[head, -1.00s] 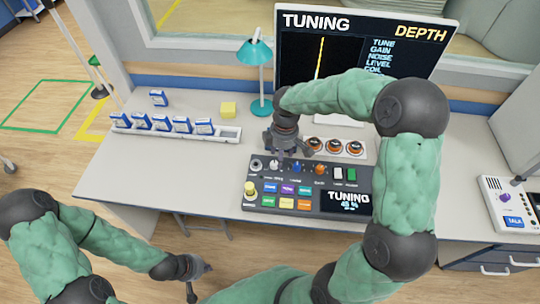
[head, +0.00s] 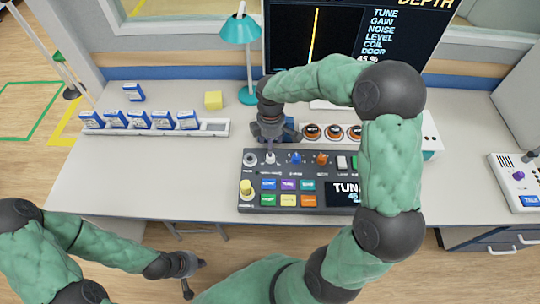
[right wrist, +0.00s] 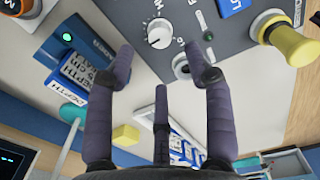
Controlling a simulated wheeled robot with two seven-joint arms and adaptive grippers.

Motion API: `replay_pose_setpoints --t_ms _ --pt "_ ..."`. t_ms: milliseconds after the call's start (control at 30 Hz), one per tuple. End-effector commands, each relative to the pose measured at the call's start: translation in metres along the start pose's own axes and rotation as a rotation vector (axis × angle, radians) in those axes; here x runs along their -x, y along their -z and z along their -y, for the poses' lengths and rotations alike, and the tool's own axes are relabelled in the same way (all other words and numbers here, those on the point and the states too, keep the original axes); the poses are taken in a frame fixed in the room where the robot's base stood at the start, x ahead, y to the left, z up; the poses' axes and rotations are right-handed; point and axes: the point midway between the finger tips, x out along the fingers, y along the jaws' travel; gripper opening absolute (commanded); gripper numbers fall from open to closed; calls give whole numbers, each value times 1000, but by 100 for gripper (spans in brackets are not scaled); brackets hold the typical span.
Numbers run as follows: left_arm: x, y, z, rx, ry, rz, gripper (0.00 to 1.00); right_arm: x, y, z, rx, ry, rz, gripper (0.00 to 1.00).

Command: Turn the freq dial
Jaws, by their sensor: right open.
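The control console (head: 330,172) is a dark panel with knobs, coloured buttons and a small display. A white dial (head: 270,158) sits in its top row beside a grey knob (head: 250,160); their labels are too small to read here. In the right wrist view, the white dial (right wrist: 158,34) has tick marks around it, and the grey knob (right wrist: 181,67) lies by one fingertip. My right gripper (head: 271,138) is open just above and behind the white dial, its fingers (right wrist: 163,58) apart with nothing between them. My left gripper (head: 192,275) is open and empty, low in front of the desk.
A white tray (head: 216,127) with several blue boxes, a yellow block (head: 213,100) and a teal lamp (head: 240,28) stand left of the console. Orange knobs (head: 333,131) on a white unit sit behind it. A monitor (head: 345,50) stands at the back.

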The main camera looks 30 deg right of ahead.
Motion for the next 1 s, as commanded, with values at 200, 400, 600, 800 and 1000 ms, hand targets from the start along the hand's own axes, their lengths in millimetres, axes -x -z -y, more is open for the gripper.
replay_pose_setpoints --t_ms 200,400,600,800,1000 --pt "-16 1 6 0 0 0 0 -43 0 0 -1 3 1 53" --pt "-23 1 8 0 0 0 0 -66 0 0 -1 1 0 53" --pt "-24 1 9 0 0 0 0 -73 0 0 -1 -1 -1 53" --pt "-24 1 8 0 0 0 0 -73 0 0 -1 -1 -1 53" --pt "-24 1 8 0 0 0 0 -73 0 0 -1 -1 -1 8"
